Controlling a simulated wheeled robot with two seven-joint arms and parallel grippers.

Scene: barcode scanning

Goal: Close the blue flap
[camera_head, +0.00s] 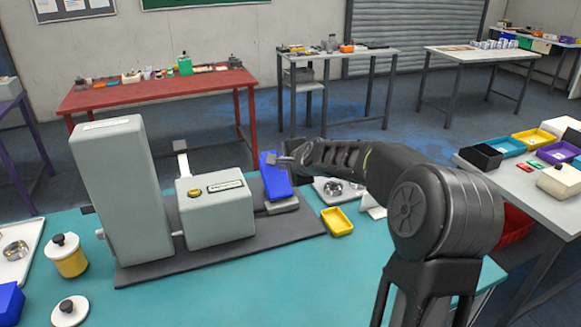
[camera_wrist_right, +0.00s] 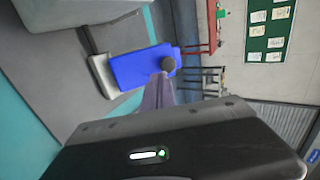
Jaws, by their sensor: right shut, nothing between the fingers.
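The blue flap (camera_head: 274,178) stands raised and leaning at the right end of the grey machine (camera_head: 215,212), above a small light grey base (camera_head: 282,205). In the right wrist view the blue flap (camera_wrist_right: 132,68) rises beside its pale base (camera_wrist_right: 103,77). My right gripper (camera_head: 284,160) is shut and empty, with its tip at the upper right part of the flap. In the wrist view the gripper (camera_wrist_right: 165,85) overlaps the flap's edge; I cannot tell whether they touch. My left gripper is not in view.
The machine sits on a dark mat (camera_head: 180,268) on a teal table (camera_head: 270,290). A tall grey block (camera_head: 123,190) stands at its left. A yellow tray (camera_head: 337,222) and a white tray (camera_head: 325,190) lie right of the flap. A yellow jar (camera_head: 70,262) stands far left.

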